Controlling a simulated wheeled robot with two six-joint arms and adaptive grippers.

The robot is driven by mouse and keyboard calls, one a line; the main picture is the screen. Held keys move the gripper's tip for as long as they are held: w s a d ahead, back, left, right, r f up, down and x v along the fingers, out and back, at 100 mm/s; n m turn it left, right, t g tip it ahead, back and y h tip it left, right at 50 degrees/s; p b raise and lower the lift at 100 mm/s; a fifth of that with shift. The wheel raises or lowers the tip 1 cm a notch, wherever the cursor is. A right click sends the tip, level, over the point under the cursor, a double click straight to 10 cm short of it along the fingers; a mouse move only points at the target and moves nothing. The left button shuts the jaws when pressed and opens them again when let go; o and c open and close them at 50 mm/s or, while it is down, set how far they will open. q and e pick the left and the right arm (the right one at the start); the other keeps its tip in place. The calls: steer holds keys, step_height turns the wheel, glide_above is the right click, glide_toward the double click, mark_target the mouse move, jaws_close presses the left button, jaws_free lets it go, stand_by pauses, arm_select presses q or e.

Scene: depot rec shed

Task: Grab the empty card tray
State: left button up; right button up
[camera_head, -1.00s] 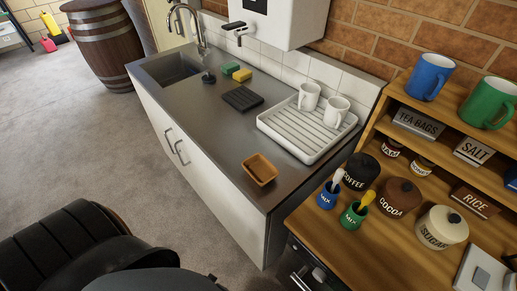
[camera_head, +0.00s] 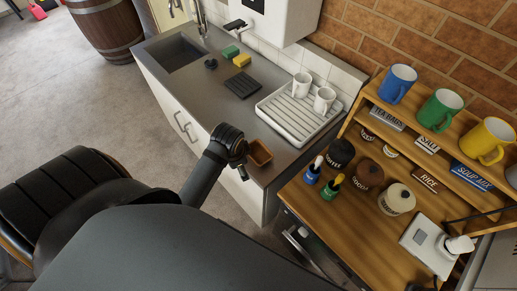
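The card tray, a small brown open tray (camera_head: 260,152), lies near the front edge of the steel worktop at its near end. It looks empty, though its left part is partly covered by my arm. My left arm reaches in from the lower left. Its wrist is just left of the tray, and the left gripper (camera_head: 242,172) points down beside the tray's left side, by the worktop's front edge. The fingers are small, dark and mostly hidden, so their opening and any contact cannot be told. My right gripper is not in view.
A white drainer (camera_head: 292,128) with two white mugs stands behind the tray. A black ribbed mat (camera_head: 243,84) lies farther along. The wooden shelf unit (camera_head: 345,222) on the right holds jars, two small pots and coloured mugs. Open floor lies left of the cabinet.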

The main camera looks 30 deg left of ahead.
arm_select(q)
steer(key=w+r+m+g, duration=0.1)
steer(key=w+m, duration=0.4)
steer(key=m, duration=0.1)
step_height(320, 180, up, 3)
steer(key=m+g, duration=0.1)
steer(key=m, duration=0.8)
glide_above(258, 156)
steer(key=shift+h, duration=0.4)
steer(key=f+b, duration=0.5)
steer(key=shift+w, duration=0.25)
steer(key=shift+r, duration=0.1)
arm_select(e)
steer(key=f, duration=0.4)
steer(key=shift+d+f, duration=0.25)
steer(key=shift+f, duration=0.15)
arm_select(q)
steer(key=f+b, duration=0.1)
steer(key=f, duration=0.1)
steer(key=f+b, duration=0.2)
steer(key=shift+s+d+f+b, duration=0.1)
steer(key=shift+s+f+b, duration=0.1)
steer(key=shift+f+b, duration=0.1)
steer(key=shift+w+f, duration=0.1)
steer(key=shift+f, duration=0.2)
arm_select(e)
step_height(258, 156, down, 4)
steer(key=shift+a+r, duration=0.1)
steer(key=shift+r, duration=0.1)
